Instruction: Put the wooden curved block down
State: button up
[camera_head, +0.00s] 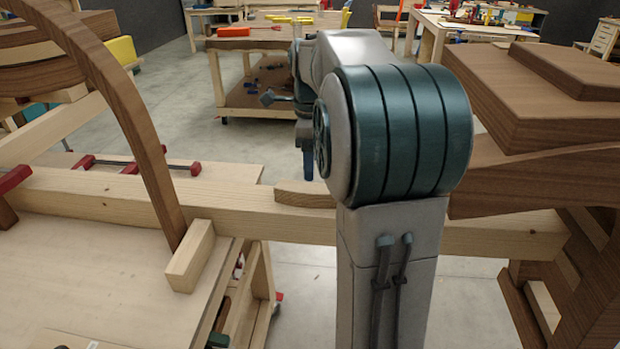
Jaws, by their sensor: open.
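The wooden curved block (302,195) is a pale, low piece. It appears to rest on the long light wooden beam (110,200) near the middle of the picture. Its right part is hidden behind my arm. My gripper (307,165) points down just above the block, apart from it as far as I can see. It is open, though only one blue-tipped finger shows clearly and the rest is hidden by my arm.
A dark curved wooden form (130,110) arches at the left, with a small light block (190,262) at its foot. Red clamps (185,168) lie behind the beam. Stacked dark wood (540,100) stands at the right. A low cart (255,95) stands behind, with open floor around it.

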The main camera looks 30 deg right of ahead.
jog(key=s+a+f+n+t, duration=0.1)
jog(key=s+a+f+n, duration=0.3)
jog(key=s+a+n, duration=0.3)
jog(key=s+a+f+n+t, duration=0.2)
jog(key=s+a+f+n, duration=0.2)
jog(key=s+a+n, duration=0.3)
jog(key=shift+s+n, duration=2.55)
jog(key=shift+n, duration=2.85)
jog(key=shift+a, duration=0.1)
